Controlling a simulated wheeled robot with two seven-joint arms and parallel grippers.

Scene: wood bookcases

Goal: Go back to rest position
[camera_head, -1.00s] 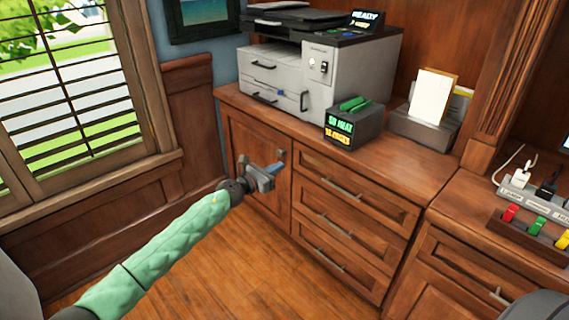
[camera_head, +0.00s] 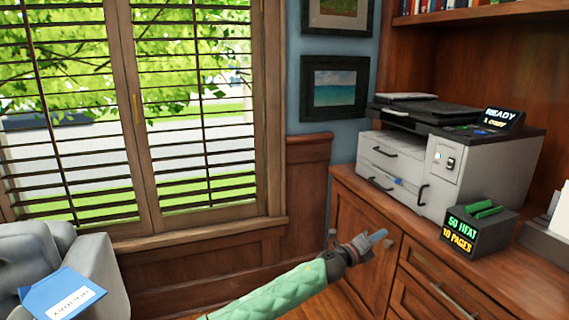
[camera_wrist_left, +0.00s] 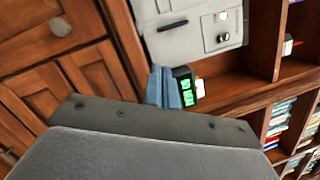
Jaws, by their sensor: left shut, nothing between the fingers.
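My left gripper (camera_head: 376,240) is at the end of the green-sleeved arm coming up from the bottom of the head view. It is shut and empty, in front of the wood cabinet (camera_head: 362,230) below the printer. In the left wrist view its blue fingertips (camera_wrist_left: 164,88) are together, with the cabinet doors and printer beyond them. My right gripper does not show in either view.
A printer (camera_head: 440,160) and a dark box with a lit display (camera_head: 478,232) stand on the cabinet top. A shuttered window (camera_head: 130,110) is at left. A grey armchair (camera_head: 95,265) with a blue item (camera_head: 62,294) on it is at lower left.

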